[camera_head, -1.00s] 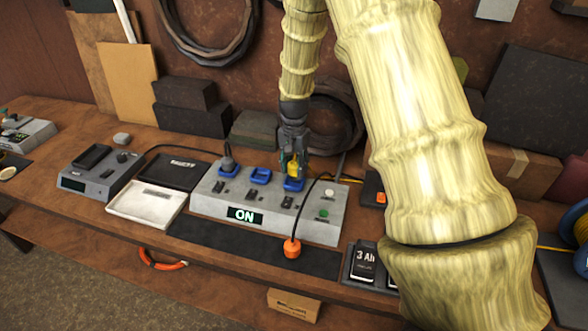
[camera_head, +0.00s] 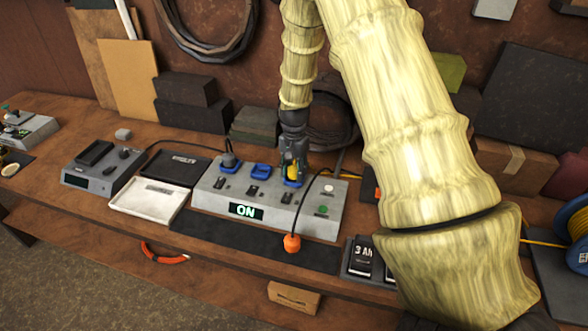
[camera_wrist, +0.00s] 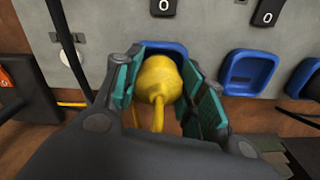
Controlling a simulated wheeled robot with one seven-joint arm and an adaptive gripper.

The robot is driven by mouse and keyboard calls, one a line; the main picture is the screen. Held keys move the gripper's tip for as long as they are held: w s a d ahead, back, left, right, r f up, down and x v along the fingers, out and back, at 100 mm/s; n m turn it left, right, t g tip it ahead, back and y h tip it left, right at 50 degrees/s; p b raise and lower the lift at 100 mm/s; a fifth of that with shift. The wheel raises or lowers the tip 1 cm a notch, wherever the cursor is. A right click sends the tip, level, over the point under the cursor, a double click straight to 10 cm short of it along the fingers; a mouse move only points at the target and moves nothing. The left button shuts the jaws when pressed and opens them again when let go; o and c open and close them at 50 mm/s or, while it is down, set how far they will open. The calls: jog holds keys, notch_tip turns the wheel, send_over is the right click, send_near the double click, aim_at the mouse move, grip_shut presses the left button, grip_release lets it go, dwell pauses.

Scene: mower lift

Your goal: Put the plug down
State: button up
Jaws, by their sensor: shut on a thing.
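The yellow plug (camera_wrist: 160,85) is between the teal pads of my gripper (camera_wrist: 168,100) in the wrist view, with its yellow cord running toward the camera. My gripper (camera_head: 293,172) is shut on the plug, which shows as a small yellow patch in the head view (camera_head: 293,171). They are at the rightmost blue socket (camera_head: 292,183) of the grey power box (camera_head: 330,210). In the wrist view that blue socket (camera_wrist: 152,47) shows right behind the plug. I cannot tell whether the plug is seated in it or just above it.
The box display (camera_head: 246,211) reads ON. A dark plug (camera_head: 229,160) stands in the left socket; the middle socket (camera_head: 261,170) is empty. An orange pendant (camera_head: 292,243) hangs on a black cord in front. White (camera_head: 147,200) and black (camera_head: 178,168) trays lie left.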

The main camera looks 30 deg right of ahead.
aim_at(294, 167)
jog(key=shift+f, duration=0.3)
jog(key=o, duration=1.1)
jog(key=shift+c, duration=0.2)
jog(key=shift+r, duration=0.1)
notch_tip(294, 167, up, 13)
jog(key=b, duration=0.4)
jog(key=shift+f, duration=0.2)
